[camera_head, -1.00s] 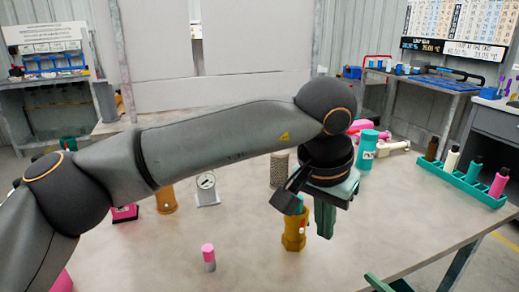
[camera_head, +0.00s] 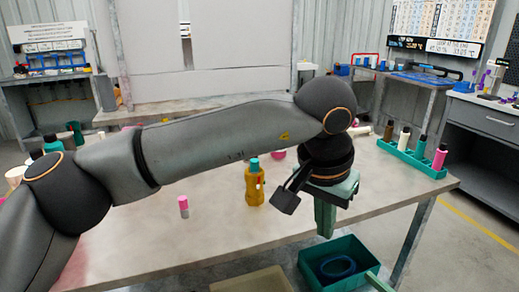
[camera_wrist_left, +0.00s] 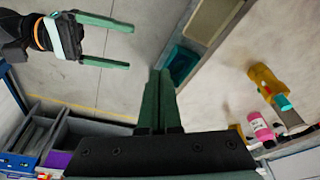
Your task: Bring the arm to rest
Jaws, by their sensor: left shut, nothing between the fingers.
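My left gripper (camera_head: 326,217) hangs fingers down at the end of the left arm in the head view, near the table's front edge. Its green fingers are together and empty; they also show in the left wrist view (camera_wrist_left: 160,100). My right gripper (camera_wrist_left: 130,47) shows at the upper left of the wrist view, with its two green fingers spread and nothing between them. In the head view only a green piece shows at the bottom edge, probably part of it.
A yellow bottle (camera_head: 254,187) and a small pink-capped bottle (camera_head: 183,208) stand on the table (camera_head: 215,225). A teal rack (camera_head: 412,158) holds several bottles at the right. A teal bin (camera_head: 345,250) is below the table's front edge. My forearm hides part of the tabletop.

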